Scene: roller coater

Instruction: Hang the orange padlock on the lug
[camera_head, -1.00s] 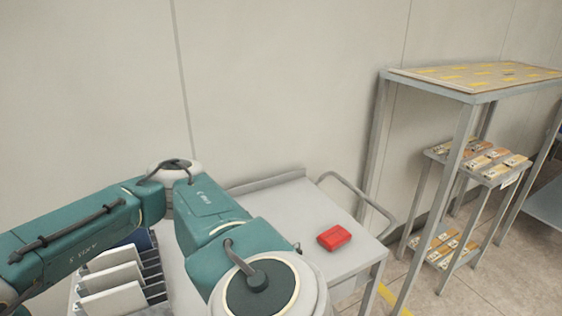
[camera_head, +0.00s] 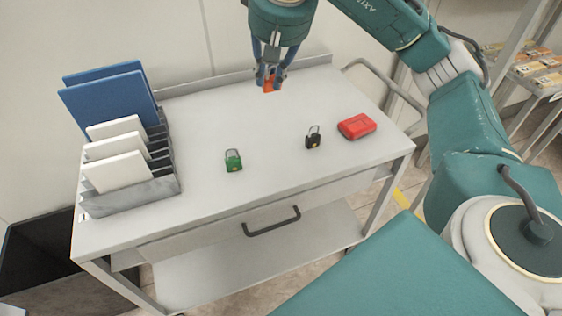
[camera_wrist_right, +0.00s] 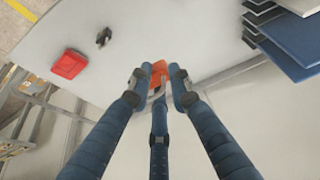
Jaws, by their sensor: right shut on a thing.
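The orange padlock (camera_head: 270,85) is in the fingers of my right gripper (camera_head: 270,77), which is shut on it. The gripper points down over the back part of the cart top, and the padlock appears to be above the surface. In the right wrist view the padlock (camera_wrist_right: 159,68) shows between the fingertips of the right gripper (camera_wrist_right: 158,80), with its shackle toward the palm. The fingers partly hide it. I see no lug in these views. My left gripper is not in view.
On the grey cart (camera_head: 205,215) stand a green padlock (camera_head: 233,161), a black padlock (camera_head: 313,139) and a red box (camera_head: 356,126). A rack (camera_head: 150,192) with white and blue panels fills its left end. A wall is behind; shelving is at right.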

